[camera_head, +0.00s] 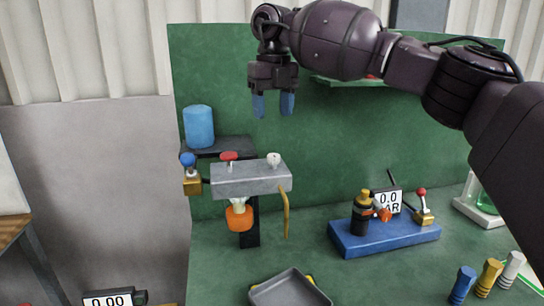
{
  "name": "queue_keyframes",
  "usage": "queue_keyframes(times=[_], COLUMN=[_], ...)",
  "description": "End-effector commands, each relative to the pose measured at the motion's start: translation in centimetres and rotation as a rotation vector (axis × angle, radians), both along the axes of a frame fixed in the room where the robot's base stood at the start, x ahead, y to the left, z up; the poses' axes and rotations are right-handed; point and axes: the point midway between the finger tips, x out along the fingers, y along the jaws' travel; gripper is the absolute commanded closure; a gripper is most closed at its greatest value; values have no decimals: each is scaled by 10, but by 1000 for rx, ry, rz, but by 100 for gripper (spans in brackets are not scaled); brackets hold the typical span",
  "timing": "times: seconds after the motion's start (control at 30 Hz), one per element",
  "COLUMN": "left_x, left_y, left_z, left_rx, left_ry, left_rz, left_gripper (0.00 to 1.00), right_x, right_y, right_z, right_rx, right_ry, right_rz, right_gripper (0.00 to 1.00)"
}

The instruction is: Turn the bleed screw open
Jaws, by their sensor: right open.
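My right gripper (273,104) is open and empty, its two blue fingertips apart and pointing down in front of the green back panel. It appears higher in the picture than a grey metal block (250,179) mounted on a dark post. On top of the block are a small pale knob (274,158) and a red-topped part (229,156). I cannot tell for sure which part is the bleed screw; the pale knob may be it. A blue-knobbed brass fitting (191,176) is on the block's left end. A yellow tube (286,210) hangs from its right end. My left gripper is not in view.
An orange-collared part (238,216) hangs under the block, and a grey tray (290,289) sits below. A blue canister (199,127) stands on a shelf. A blue base (384,236) holds a dark bottle, display and red-knobbed valve. Several coloured pegs (489,276) stand front right.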

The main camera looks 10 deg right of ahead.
Motion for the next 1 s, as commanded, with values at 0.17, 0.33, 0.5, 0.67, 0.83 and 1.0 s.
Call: queue_keyframes(times=[0.17,0.33,0.5,0.67,0.83,1.0], left_x=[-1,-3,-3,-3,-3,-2], left_y=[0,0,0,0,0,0], left_z=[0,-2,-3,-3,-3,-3], left_rx=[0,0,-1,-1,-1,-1], left_ry=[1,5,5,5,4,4], left_rz=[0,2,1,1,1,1], left_gripper=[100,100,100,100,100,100], right_x=[0,0,0,0,0,0], right_y=[-3,-3,-3,-3,-2,-2], right_z=[-10,-37,-67,-88,-102,-105], right_rx=[-13,-12,-10,-8,-9,-8], right_ry=[1,1,2,1,0,-1], right_rz=[-8,-6,-6,-5,-5,-5], right_gripper=[43,43,43,43,43,43])
